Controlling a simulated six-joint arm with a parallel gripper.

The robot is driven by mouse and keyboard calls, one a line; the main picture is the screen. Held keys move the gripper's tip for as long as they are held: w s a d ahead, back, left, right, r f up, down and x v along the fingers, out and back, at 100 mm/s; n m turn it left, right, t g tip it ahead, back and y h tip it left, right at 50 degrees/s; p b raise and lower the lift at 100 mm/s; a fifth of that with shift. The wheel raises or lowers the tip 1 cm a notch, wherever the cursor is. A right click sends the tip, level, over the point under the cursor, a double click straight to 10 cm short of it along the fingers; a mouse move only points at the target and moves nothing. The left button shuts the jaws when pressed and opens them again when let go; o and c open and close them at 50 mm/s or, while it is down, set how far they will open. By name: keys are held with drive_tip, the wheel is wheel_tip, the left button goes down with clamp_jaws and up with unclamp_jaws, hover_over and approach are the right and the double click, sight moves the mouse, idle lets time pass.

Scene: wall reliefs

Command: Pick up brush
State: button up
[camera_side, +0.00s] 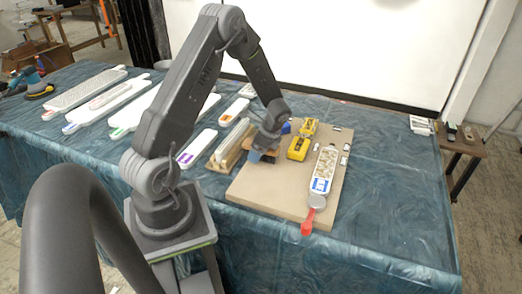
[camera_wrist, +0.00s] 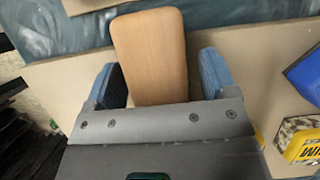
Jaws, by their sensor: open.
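A flat tan wooden piece with rounded corners, which looks like the brush's back (camera_wrist: 150,45), lies between my gripper's fingers in the wrist view. Its lower end is hidden behind the gripper body and its bristles do not show. In the side view my gripper (camera_side: 262,156) is low at the left part of the tan board, and the brush is mostly hidden there.
The tan board (camera_side: 262,200) holds yellow boxes (camera_side: 298,149), a blue item (camera_side: 286,127) and a long tray of pale pieces (camera_side: 324,168) with a red-handled tool (camera_side: 308,222). White trays (camera_side: 197,147) lie left on the blue cloth.

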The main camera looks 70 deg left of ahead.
drive_tip(key=c, duration=1.1)
drive_tip(key=shift+r, duration=0.55)
wheel_tip(320, 180, up, 3)
drive_tip(key=shift+f, duration=0.1)
drive_tip(key=s+a+r, duration=0.1)
drive_tip(key=s+r, duration=0.1)
drive_tip(key=s, duration=0.1)
drive_tip(key=s+a+r, duration=0.2)
drive_tip(key=s, duration=0.2)
drive_tip(key=s+a+r, duration=0.1)
drive_tip(key=s+r, duration=0.2)
drive_tip(key=shift+s+a+r, duration=0.1)
drive_tip(key=shift+s+a, duration=0.25)
drive_tip(key=shift+a, duration=0.05)
